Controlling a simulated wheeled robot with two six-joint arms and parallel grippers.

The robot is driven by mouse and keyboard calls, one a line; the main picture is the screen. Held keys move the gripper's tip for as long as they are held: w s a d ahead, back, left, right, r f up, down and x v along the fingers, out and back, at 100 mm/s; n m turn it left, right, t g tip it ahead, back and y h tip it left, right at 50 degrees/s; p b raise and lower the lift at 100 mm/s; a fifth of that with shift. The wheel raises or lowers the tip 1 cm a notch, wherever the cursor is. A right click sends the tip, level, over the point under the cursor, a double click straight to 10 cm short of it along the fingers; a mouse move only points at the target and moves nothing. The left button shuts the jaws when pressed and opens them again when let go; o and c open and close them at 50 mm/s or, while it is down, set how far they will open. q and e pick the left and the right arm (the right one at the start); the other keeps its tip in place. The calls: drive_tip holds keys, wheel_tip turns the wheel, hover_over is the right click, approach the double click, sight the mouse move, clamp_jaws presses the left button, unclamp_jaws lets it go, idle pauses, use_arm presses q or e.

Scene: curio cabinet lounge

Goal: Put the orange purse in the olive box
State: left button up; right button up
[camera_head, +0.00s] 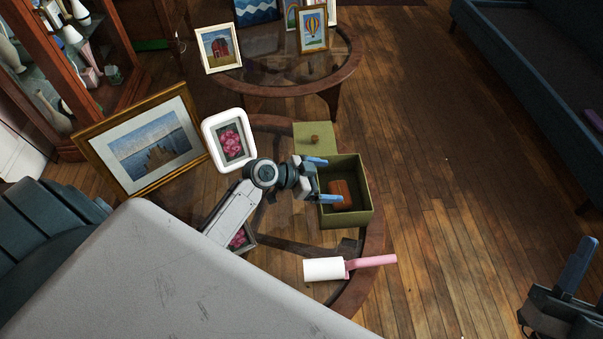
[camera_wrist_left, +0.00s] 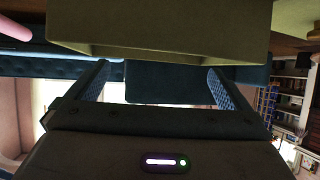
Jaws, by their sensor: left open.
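The orange purse (camera_head: 341,194) lies inside the olive box (camera_head: 362,208), which stands open on the glass table. The olive lid (camera_head: 314,139) with its brown knob lies behind the box. My left gripper (camera_head: 325,180) is open and empty, just at the left side of the box; its fingers overlap the box's edge in the head view. In the left wrist view the box wall (camera_wrist_left: 160,35) fills the top, beyond the open fingers (camera_wrist_left: 155,85). My right gripper (camera_head: 568,285) is at the lower right edge, partly cut off, and its jaw opening is unclear.
A lint roller (camera_head: 325,269) with a pink handle lies at the table's front. Framed pictures (camera_head: 229,141) stand on the table to the left of the box. A second glass table (camera_head: 270,72) with frames is behind. Open wooden floor (camera_head: 450,200) is to the right.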

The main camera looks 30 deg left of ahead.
use_arm(q)
drive_tip(key=d+p+v, duration=0.1)
drive_tip(key=p+v, duration=0.1)
drive_tip(key=v, duration=0.6)
drive_tip(key=s+r+n+t+y, duration=0.3)
drive_tip(key=s+r+n+t, duration=0.1)
drive_tip(key=r, duration=0.4)
drive_tip(key=s+r+n+t+y, duration=0.4)
drive_tip(key=s+r+t, duration=0.1)
drive_tip(key=r, duration=0.3)
drive_tip(key=shift+s+d+n+t, duration=0.2)
drive_tip(key=shift+s+n+t, duration=0.1)
drive_tip(key=shift+s+n, duration=0.1)
use_arm(e)
wheel_tip(320, 180, down, 13)
drive_tip(key=w+m+g+h, duration=0.1)
drive_tip(key=g, duration=0.7)
drive_tip(key=shift+w+a+m+h, duration=0.15)
drive_tip(key=shift+w+m+h, duration=0.1)
drive_tip(key=shift+m+h, duration=0.05)
